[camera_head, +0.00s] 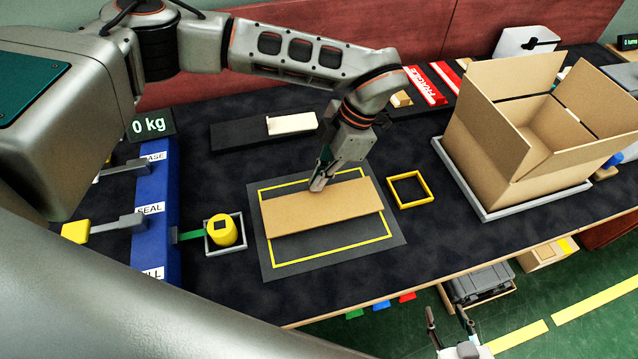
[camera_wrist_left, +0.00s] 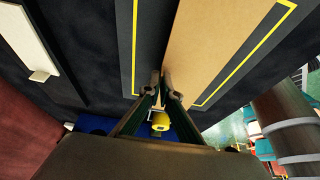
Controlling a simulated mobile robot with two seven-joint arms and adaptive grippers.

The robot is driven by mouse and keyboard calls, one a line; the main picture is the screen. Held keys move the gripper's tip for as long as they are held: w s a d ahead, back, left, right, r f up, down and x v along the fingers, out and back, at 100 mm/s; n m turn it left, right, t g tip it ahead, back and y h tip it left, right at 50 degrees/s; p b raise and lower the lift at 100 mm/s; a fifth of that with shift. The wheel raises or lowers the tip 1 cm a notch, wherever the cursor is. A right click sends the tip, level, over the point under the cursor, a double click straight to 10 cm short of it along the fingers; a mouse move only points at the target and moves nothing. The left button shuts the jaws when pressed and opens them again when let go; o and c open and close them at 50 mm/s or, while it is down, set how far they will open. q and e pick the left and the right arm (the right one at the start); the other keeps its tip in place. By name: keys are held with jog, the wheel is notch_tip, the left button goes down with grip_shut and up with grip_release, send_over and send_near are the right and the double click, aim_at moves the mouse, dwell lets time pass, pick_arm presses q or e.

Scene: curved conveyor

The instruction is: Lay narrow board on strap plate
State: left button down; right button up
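The narrow board (camera_head: 325,208) is a flat tan strip. It is over the dark plate with a yellow outline (camera_head: 280,268), turned slightly against the outline; whether it touches the plate everywhere I cannot tell. My left gripper (camera_head: 317,187) is at the board's far long edge. In the left wrist view, the fingertips (camera_wrist_left: 162,82) are close together with the edge of the board (camera_wrist_left: 205,45) between them. The plate also shows in the left wrist view (camera_wrist_left: 155,30). My right gripper (camera_head: 448,318) is low at the front, off the table, fingers apart and empty.
An open cardboard box (camera_head: 500,140) stands in a grey tray (camera_head: 478,205) at right. A small yellow frame (camera_head: 430,188) lies beside the plate. A yellow cylinder (camera_head: 224,231) and a blue stand (camera_head: 158,220) are left. A dark slab with a pale block (camera_head: 292,123) lies behind.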

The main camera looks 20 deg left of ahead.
pick_arm(q)
jog(key=shift+f, duration=1.15)
jog(key=shift+f, duration=0.15)
jog(key=c, duration=2.3)
grip_release()
jog(key=v, duration=1.2)
jog(key=shift+d, duration=0.1)
